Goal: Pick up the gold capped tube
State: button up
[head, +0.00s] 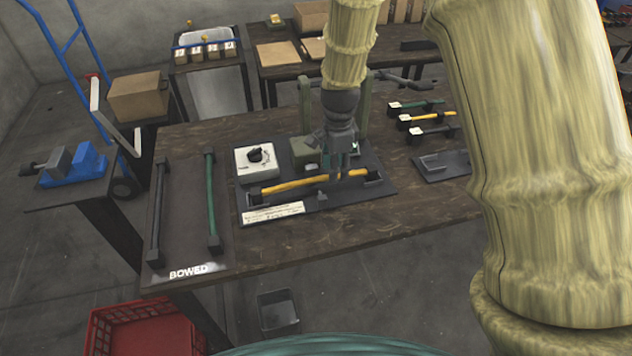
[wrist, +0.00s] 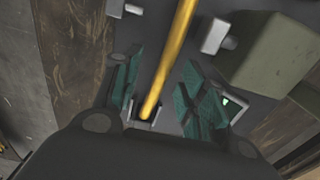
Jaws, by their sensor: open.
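The gold tube (head: 305,183) lies level across a dark fixture plate (head: 375,192) on the workbench, with dark caps or rests at both ends. My gripper (head: 337,172) is above its right part, pointing down. In the wrist view the gold tube (wrist: 168,62) runs between the two green-padded fingers of my gripper (wrist: 160,98), with space on both sides. The gripper is open. The tube's near end sits at a dark holder (wrist: 148,113) low in that view. My gripper hides a little of the tube in the head view.
A green-grey press block (head: 306,152) stands just behind the tube. A white box with a black knob (head: 256,160) is to its left. The board marked BOWED (head: 180,240) holds a dark and a green tube. More tubes (head: 428,118) lie at right. Bare bench lies in front.

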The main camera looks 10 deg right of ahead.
jog(key=shift+d+f+p, duration=0.1)
jog(key=shift+f+p, duration=0.3)
jog(key=shift+f, duration=1.8)
grip_shut()
